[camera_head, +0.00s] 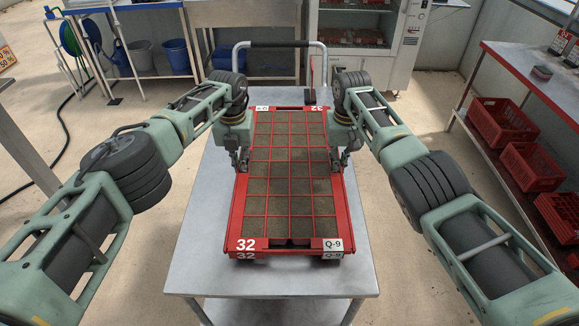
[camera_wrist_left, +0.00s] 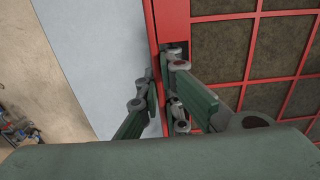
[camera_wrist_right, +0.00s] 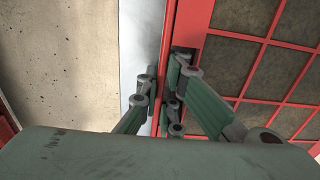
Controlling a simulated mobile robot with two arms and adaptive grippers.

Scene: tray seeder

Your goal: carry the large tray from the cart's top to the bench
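The large tray (camera_head: 239,215) is red, with a grid of cells full of brown soil and labels "32" and "Q-9" on its near end. It lies level on the cart's grey metal top (camera_head: 200,235); I see no clear gap under it. My left gripper (camera_head: 243,162) is at the tray's left side wall, with one finger on each side of the wall in the left wrist view (camera_wrist_left: 162,68). My right gripper (camera_head: 338,160) holds the right side wall likewise, as the right wrist view shows (camera_wrist_right: 163,75). Both look closed on it.
The cart's handle (camera_head: 283,44) rises at the far end. A grey-topped, red-edged bench (camera_head: 515,65) stands at the right, with red crates (camera_head: 498,120) below. A metal bench (camera_head: 245,14) and a white cabinet (camera_head: 400,60) stand behind. Open floor (camera_head: 150,240) lies left.

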